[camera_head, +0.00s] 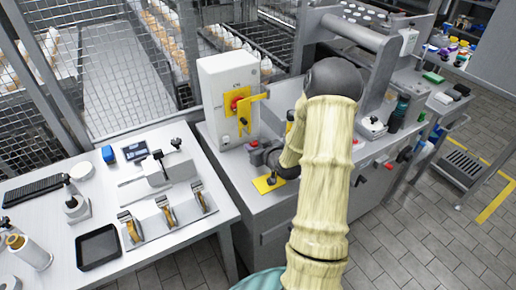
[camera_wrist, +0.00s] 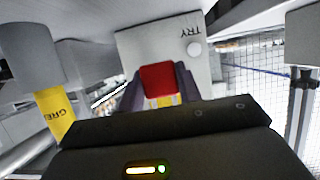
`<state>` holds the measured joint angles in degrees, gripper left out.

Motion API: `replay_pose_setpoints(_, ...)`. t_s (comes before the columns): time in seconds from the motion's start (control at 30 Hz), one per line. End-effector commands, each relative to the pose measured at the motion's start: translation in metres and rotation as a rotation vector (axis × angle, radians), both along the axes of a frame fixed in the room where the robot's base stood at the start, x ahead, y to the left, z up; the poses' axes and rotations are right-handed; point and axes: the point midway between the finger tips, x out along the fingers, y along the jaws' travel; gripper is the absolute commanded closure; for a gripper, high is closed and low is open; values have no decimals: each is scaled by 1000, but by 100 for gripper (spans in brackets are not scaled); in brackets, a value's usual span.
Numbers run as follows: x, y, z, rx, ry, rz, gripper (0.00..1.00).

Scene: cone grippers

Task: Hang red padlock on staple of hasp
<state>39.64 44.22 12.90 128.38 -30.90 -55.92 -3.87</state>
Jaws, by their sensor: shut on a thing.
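The red padlock (camera_wrist: 157,78) is between the two dark fingers of my gripper (camera_wrist: 160,90) in the wrist view. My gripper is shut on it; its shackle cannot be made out. In the head view my gripper (camera_head: 257,154) is low in front of the white box (camera_head: 217,89), with a small red patch of the padlock (camera_head: 254,143) at its tip. The yellow hasp (camera_head: 246,107) is on the box front, above the gripper, around a red knob (camera_head: 236,103). The staple cannot be told apart clearly. The padlock appears apart from the hasp.
A yellow plate (camera_head: 268,184) lies on the bench below my gripper. A white table (camera_head: 38,220) at left holds a black tray (camera_head: 98,246) and a mount with several lever clamps (camera_head: 167,216). My arm covers part of the bench right of the box.

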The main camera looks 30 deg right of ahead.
Motion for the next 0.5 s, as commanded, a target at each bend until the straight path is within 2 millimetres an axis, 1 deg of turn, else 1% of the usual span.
replay_pose_setpoints(0.5, 26, 3, -2, 1, 0, 4, 90)
